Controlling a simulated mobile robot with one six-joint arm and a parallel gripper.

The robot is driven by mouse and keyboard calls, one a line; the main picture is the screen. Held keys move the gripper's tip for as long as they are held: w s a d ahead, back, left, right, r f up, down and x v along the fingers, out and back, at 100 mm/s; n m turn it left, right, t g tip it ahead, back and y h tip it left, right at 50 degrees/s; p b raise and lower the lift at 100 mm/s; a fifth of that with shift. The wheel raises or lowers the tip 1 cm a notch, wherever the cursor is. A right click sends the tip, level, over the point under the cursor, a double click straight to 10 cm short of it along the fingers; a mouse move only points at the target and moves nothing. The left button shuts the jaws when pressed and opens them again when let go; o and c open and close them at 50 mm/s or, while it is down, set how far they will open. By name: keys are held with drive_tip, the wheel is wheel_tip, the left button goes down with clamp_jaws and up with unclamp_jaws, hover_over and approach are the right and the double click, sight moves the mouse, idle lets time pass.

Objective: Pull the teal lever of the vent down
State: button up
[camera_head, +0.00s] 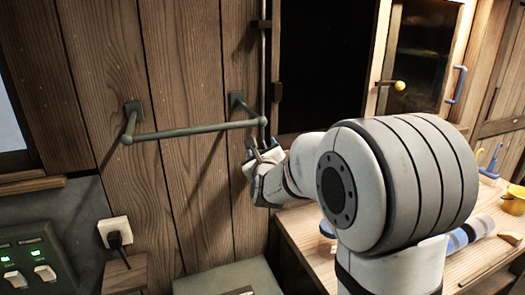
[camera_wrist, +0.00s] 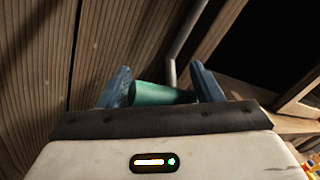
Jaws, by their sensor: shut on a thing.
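The teal lever (camera_wrist: 160,94) shows in the wrist view as a teal grip between the two blue fingers of my gripper (camera_wrist: 164,90). My gripper is shut on it, one finger on each side. A grey rod (camera_wrist: 183,45) rises behind the grip. In the head view my gripper (camera_head: 262,150) is at the wooden wall, at the lower end of a thin vertical rod (camera_head: 263,75). The lever itself is mostly hidden there by my gripper and wrist. The vent that the rod serves is not clearly seen.
A grey-green rail (camera_head: 190,130) juts from the wall left of my gripper. A dark opening (camera_head: 320,60) is to the right of the rod. A wooden counter (camera_head: 305,232) with several objects lies below right. A switch panel (camera_head: 30,262) is at lower left.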

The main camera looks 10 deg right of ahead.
drive_tip(key=shift+d+f+b, duration=0.15)
drive_tip(key=shift+f+b, duration=2.2)
drive_tip(key=shift+b, duration=0.9)
drive_tip(key=shift+f, duration=0.1)
drive_tip(key=o, duration=1.4)
drive_tip(key=shift+s, duration=0.1)
drive_tip(key=shift+s+a+r+b, duration=0.2)
drive_tip(key=shift+s+b, duration=0.25)
drive_tip(key=shift+s, duration=1.5)
drive_tip(key=shift+s+a+r+b, duration=0.15)
drive_tip(key=shift+s+b, duration=0.25)
drive_tip(key=shift+s, duration=1.55)
drive_tip(key=shift+f, duration=0.1)
